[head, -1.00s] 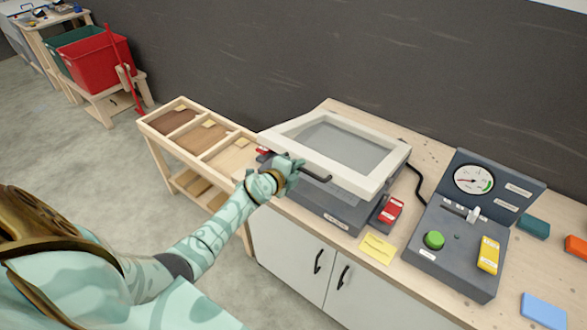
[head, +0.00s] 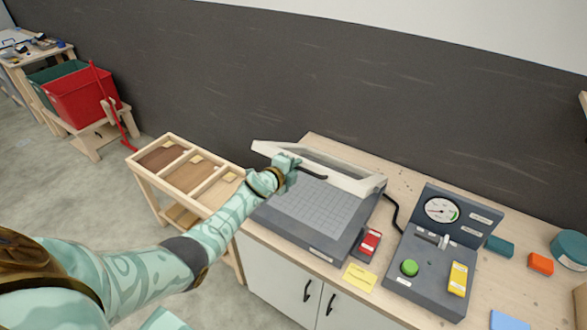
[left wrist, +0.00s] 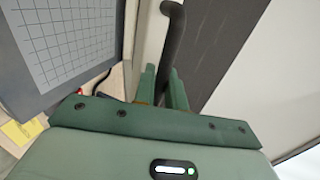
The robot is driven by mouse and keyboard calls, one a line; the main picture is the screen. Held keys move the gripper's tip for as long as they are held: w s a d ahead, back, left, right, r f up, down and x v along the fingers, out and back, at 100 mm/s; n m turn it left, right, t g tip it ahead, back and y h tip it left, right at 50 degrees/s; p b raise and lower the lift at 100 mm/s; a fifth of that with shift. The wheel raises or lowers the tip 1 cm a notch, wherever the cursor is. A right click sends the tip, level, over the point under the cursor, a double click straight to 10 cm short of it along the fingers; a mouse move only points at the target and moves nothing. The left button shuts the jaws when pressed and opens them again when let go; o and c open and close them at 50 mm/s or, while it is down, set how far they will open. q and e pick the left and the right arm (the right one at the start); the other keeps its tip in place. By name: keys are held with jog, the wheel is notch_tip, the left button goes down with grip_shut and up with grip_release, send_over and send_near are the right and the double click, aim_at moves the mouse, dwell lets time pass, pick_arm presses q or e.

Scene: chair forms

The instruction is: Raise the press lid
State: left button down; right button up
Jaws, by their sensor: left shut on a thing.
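The base's gridded bed is uncovered. My left gripper (head: 292,164) is shut on the dark lid handle (head: 314,173) at the lid's raised edge. In the left wrist view the green fingers (left wrist: 164,88) close around the dark handle (left wrist: 172,40), with the gridded bed (left wrist: 70,38) at the left. My right gripper is not in view.
A control box (head: 430,262) with a gauge, green button and yellow switch stands right of the press. A red switch (head: 369,243) and yellow note (head: 359,277) lie between. A wooden divided rack (head: 176,150) stands left. Red bin (head: 82,97) is far left.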

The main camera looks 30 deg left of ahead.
pick_arm(q)
jog(key=c, duration=1.8)
grip_release()
